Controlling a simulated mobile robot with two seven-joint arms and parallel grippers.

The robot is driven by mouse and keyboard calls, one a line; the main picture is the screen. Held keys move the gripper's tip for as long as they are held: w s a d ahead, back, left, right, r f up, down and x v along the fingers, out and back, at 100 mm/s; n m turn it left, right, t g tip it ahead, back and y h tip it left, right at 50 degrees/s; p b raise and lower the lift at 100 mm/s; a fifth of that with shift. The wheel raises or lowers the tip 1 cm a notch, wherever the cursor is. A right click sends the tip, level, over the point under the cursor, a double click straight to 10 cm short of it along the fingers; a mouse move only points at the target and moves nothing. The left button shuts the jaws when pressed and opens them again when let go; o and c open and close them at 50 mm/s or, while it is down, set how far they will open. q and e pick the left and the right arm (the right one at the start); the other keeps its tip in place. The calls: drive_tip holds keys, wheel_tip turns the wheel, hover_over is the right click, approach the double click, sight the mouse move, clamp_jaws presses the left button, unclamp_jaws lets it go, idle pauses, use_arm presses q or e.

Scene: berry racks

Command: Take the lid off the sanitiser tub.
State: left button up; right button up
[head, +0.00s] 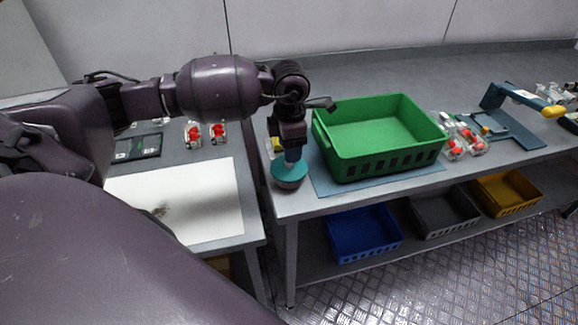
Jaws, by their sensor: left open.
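The sanitiser tub (289,184) is small and round and stands near the left front corner of the right-hand bench. A teal lid (284,174) sits on top of it. My left gripper (292,158) reaches in from the left and points down directly over the lid. It is open, with its fingertips at or just above the lid; I cannot tell whether they touch it. The gripper hides the back part of the lid. My right gripper is not in view.
An empty green crate (378,168) stands on a blue mat (405,178) just right of the tub. Clear punnets with red berries (453,150) lie beyond it. Blue (365,249), grey and yellow bins sit on the lower shelf.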

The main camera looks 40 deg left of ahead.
sight(289, 165)
use_arm(q)
wheel_tip(289, 165, down, 4)
drive_tip(key=shift+a+f, duration=0.15)
drive_tip(key=shift+f, duration=0.05)
drive_tip(key=shift+c, duration=0.5)
